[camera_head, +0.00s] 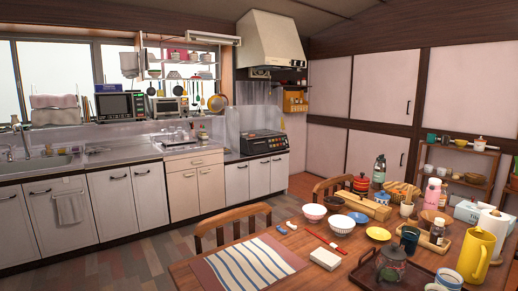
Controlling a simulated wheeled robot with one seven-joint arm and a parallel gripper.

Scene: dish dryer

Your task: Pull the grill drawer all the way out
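A dark stove (264,143) stands on the lower counter section at the right end of the kitchen run, under the range hood. Its front panel faces the room. The grill drawer belongs to no clearly separate shape at this distance; its front is too small to make out, and I cannot tell whether it is shut or partly out. My gripper is not in view, and no part of my arm shows.
A dining table (222,275) crowded with bowls, bottles and a yellow pitcher (476,256) fills the right foreground. Wooden chairs (232,222) stand at its far side, between me and the stove. Open floor (130,262) lies along the cabinets at left.

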